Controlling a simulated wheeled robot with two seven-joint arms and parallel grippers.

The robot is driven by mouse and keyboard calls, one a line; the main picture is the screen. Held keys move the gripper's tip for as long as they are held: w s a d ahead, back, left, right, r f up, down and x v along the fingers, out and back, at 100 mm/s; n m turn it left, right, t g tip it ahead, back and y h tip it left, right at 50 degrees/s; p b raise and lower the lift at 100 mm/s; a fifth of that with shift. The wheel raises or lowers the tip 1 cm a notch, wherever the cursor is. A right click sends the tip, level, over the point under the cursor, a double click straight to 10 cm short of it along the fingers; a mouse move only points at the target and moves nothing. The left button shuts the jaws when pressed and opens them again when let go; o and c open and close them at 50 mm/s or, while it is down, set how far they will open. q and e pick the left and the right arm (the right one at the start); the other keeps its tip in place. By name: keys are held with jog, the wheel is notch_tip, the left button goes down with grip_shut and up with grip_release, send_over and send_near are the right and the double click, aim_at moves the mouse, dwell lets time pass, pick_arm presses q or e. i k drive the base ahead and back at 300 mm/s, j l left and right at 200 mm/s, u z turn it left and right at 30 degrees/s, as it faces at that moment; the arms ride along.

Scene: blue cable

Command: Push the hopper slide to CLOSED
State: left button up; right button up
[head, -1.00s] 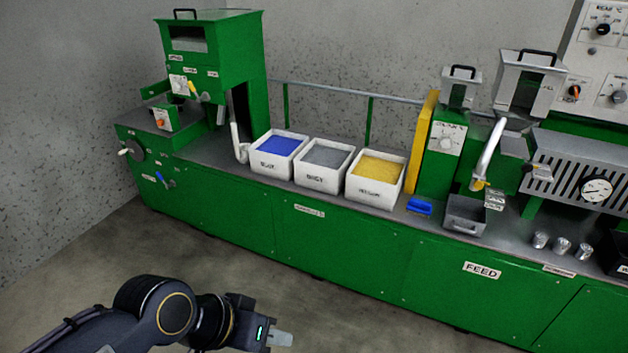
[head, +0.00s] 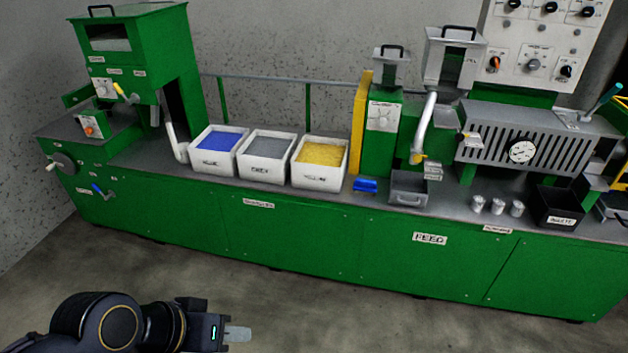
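A grey metal hopper (head: 447,68) with a black handle stands above the feed machine at the right. A pale curved pipe (head: 426,118) with a yellow end comes down below it. A small part with a yellowish tip (head: 470,137) sticks out beside the slotted grey barrel cover; I cannot tell whether this is the hopper slide or which way it is set. My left gripper (head: 238,334) is low at the bottom left, over the floor, far from the hopper and touching nothing. Its fingers show edge-on, so their gap cannot be told. My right gripper is out of view.
A long green bench (head: 330,235) runs across the view. White bins of blue (head: 218,168), grey (head: 266,181) and yellow (head: 319,186) pellets stand on it. A grey tray (head: 409,198), metal cups (head: 497,207) and a black box (head: 560,222) stand right. Floor in front is clear.

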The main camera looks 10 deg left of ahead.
aim_at(442, 119)
jog(key=i+l, duration=0.1)
jog(key=i, duration=1.15)
jog(key=l+z, duration=0.05)
